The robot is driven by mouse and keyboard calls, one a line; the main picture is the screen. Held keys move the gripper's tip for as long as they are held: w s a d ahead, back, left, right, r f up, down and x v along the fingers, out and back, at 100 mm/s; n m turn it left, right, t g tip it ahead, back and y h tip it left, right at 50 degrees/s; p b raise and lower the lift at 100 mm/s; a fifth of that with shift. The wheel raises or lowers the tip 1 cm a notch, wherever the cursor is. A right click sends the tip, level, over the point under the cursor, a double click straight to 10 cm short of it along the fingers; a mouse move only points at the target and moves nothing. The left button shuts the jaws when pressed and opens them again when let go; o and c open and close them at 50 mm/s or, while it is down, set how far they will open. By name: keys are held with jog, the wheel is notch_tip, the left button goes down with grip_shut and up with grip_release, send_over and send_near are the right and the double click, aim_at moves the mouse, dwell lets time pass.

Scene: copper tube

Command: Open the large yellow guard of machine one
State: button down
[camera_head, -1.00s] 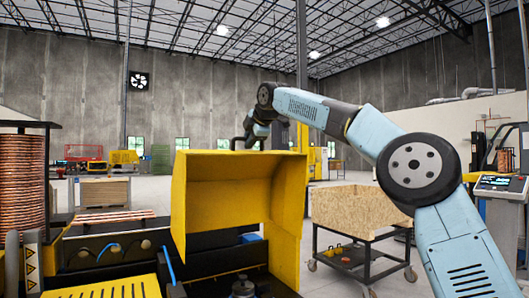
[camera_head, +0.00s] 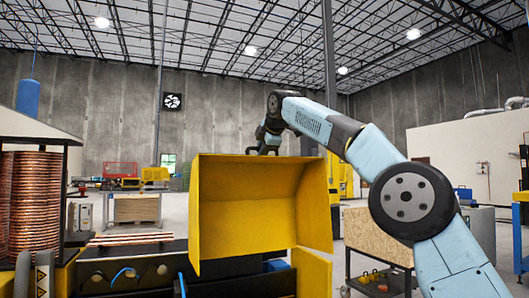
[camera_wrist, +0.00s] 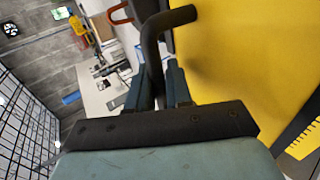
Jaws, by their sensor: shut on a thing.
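The large yellow guard (camera_head: 262,212) stands raised over the dark machine bed in the head view, its hollow inner side facing me. In the wrist view its flat yellow face (camera_wrist: 240,60) fills the right side. A black bent handle (camera_wrist: 151,55) joins the guard near the top of that view. My gripper (camera_wrist: 160,88) is shut on this handle, with one finger on each side of the bar. In the head view my gripper (camera_head: 264,146) is at the far side of the guard's top edge, and its fingers are too small to make out.
A copper coil stack (camera_head: 35,205) stands at the left. A wooden box on a black cart (camera_head: 372,235) stands right of the guard, partly behind my arm. Open floor shows further back.

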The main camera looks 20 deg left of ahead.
jog(key=shift+f, duration=0.1)
jog(key=c, duration=1.2)
grip_release()
jog(key=shift+w, duration=0.1)
jog(key=shift+o, duration=0.2)
jog(key=shift+s+d+r, duration=0.3)
jog(key=shift+d+r, duration=0.05)
jog(key=v, duration=1.2)
jog(key=shift+s+r, duration=0.2)
jog(key=shift+d, duration=0.1)
